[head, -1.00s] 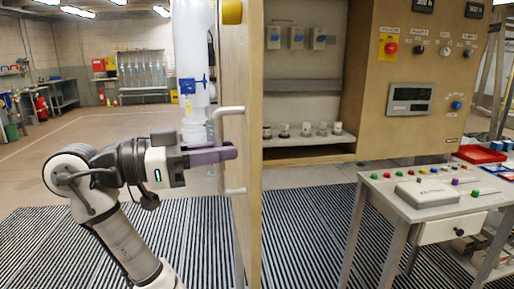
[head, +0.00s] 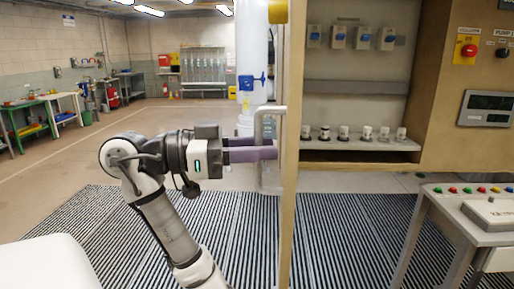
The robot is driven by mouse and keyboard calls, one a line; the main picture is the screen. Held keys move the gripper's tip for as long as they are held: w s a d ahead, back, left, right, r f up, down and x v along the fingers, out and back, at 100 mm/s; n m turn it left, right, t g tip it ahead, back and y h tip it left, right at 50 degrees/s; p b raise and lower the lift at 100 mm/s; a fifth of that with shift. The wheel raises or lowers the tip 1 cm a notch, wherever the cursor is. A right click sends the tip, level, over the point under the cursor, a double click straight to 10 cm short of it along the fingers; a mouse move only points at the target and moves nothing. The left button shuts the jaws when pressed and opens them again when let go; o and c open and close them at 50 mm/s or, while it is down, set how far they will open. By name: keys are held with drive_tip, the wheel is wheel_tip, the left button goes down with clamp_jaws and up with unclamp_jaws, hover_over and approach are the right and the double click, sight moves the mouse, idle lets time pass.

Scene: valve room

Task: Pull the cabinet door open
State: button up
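The cabinet door (head: 290,200) stands open and is seen nearly edge-on in the head view. Its pale bar handle (head: 264,109) is on the left face of the door. My gripper (head: 272,149) reaches the handle from the left at mid-height. Its two purple fingers lie on either side of the upright bar and look shut on it. The fingers hide the middle of the bar, so the contact itself is not visible. The cabinet (head: 440,130) is to the right, with its inside in plain view.
Inside the cabinet, several small items stand on a shelf (head: 350,144). A control desk (head: 450,215) with buttons is at the lower right. A white pipe with a blue valve (head: 246,83) stands behind the handle. Striped floor matting (head: 340,235) lies clear around the door.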

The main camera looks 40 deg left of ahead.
drive_tip(key=b+v, duration=0.4)
drive_tip(key=v, duration=0.9)
drive_tip(key=shift+s+a, duration=0.25)
drive_tip(key=shift+s, duration=0.05)
drive_tip(key=shift+w, duration=0.1)
